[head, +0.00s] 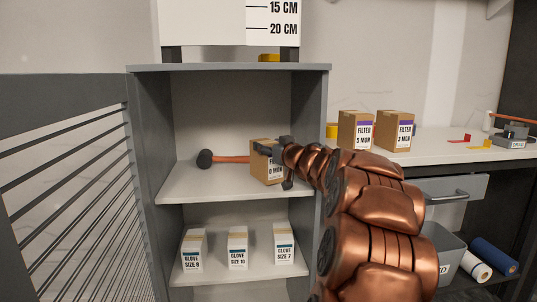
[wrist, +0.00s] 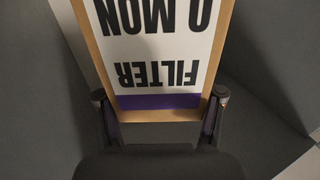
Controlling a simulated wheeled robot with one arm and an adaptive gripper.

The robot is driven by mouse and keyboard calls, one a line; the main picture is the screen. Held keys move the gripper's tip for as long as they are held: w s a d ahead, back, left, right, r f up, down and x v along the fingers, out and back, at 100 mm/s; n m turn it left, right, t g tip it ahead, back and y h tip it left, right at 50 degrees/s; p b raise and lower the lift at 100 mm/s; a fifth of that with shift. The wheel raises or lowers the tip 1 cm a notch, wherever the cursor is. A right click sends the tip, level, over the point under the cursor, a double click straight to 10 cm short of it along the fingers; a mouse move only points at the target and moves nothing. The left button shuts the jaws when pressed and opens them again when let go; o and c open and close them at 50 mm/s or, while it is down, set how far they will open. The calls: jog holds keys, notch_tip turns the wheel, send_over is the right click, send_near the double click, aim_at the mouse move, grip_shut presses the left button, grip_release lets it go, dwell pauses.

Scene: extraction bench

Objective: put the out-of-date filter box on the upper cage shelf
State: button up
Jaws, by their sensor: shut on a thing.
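The held filter box (head: 262,168) is brown cardboard with a white label. In the wrist view the box (wrist: 155,60) shows upside down, reading "FILTER" and "0 MON" above a purple band. My gripper (head: 277,150) is shut on the box, with one finger at each side in the wrist view. The box looks upright at the front right of the upper cage shelf (head: 205,186), inside the cage. I cannot tell whether its base touches the shelf.
A mallet (head: 228,159) lies on the upper shelf, left of the box. Several glove boxes (head: 238,247) stand on the lower shelf. The barred door (head: 75,190) is open at left. Two filter boxes, "5 MON" (head: 355,131) and "3 MON" (head: 394,131), stand on the right bench (head: 440,148).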

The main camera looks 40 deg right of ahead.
jog(key=shift+f, duration=0.3)
jog(key=o, duration=1.7)
jog(key=shift+p+v, duration=2.05)
jog(key=shift+v, duration=3.9)
jog(key=shift+r, duration=0.1)
